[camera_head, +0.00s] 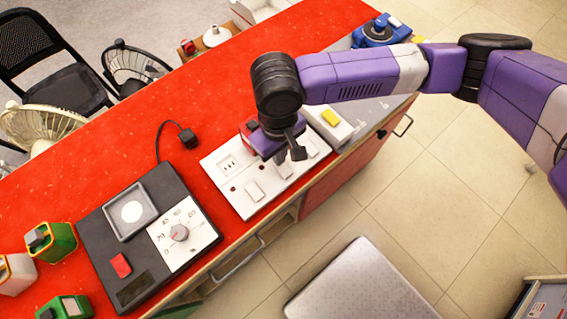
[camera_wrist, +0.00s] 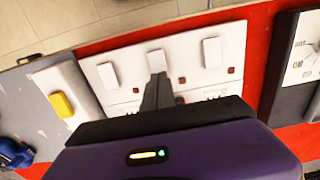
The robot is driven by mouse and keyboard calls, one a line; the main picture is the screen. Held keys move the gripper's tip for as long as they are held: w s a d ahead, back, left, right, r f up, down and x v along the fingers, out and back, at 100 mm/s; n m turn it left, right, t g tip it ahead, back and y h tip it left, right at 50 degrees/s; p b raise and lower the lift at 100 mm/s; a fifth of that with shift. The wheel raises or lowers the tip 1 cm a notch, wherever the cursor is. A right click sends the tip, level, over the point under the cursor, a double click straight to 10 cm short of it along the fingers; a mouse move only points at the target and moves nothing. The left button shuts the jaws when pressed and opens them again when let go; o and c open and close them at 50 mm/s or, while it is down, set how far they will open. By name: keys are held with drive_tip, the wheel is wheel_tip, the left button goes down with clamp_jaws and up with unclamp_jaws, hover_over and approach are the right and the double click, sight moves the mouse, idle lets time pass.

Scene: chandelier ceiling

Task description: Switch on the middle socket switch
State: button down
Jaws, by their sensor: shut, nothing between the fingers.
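The white socket panel (camera_head: 240,204) lies on the red counter, with three white rocker switches in a row along its front side. It also shows in the wrist view (camera_wrist: 235,42). The middle switch (camera_wrist: 156,61) is in the wrist view between the left switch (camera_wrist: 108,75) and the right switch (camera_wrist: 211,52). My gripper (camera_head: 297,152) is over the panel with its fingers shut and empty. In the wrist view the fingertips (camera_wrist: 158,80) are right at the near end of the middle switch; I cannot tell whether they touch. The arm partly hides the panel's far end in the head view.
A black device with a dial (camera_head: 180,232) stands left of the panel. A black plug (camera_head: 188,138) with a cord lies behind it. A white box with a yellow switch (camera_head: 330,117) is to the right. Green containers (camera_head: 50,241) stand at the far left.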

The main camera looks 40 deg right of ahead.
drive_tip(key=shift+f+b, duration=0.55)
drive_tip(key=shift+f, duration=0.4)
idle(0.5)
wheel_tip(320, 180, up, 7)
drive_tip(key=p, duration=0.7)
drive_tip(key=shift+r, duration=0.1)
idle(0.7)
